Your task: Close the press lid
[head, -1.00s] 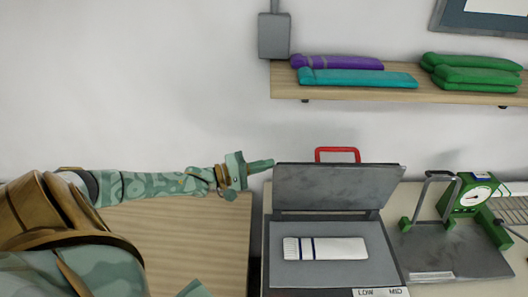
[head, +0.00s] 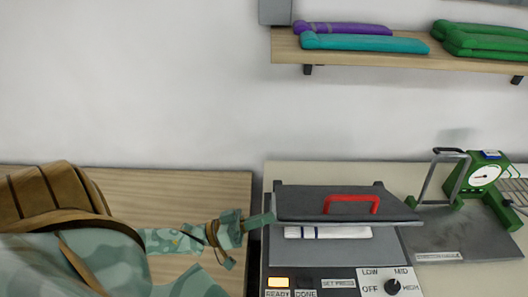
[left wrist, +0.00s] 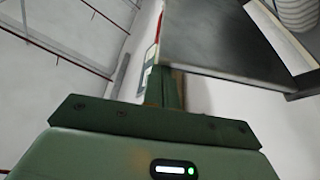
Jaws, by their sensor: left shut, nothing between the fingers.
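The press lid (head: 297,203) is a grey plate, hinged at the back and tilted partway down over the press bed (head: 330,252). Its red handle (head: 350,198) is on top. A white cloth with dark stripes (head: 335,232) lies on the bed, partly hidden under the lid. My left gripper (head: 262,220) is shut and empty, its fingertips at the lid's left edge; whether they touch it I cannot tell. In the left wrist view, the shut fingers (left wrist: 168,88) stand beside the lid's dark underside (left wrist: 225,40). My right gripper is not in view.
The press front has a lit ready lamp (head: 278,282) and a knob (head: 392,287). A green device with a dial (head: 484,174) stands on a grey plate to the right. A shelf (head: 400,54) with folded cloths is above. The wooden table (head: 180,185) at left is bare at the back.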

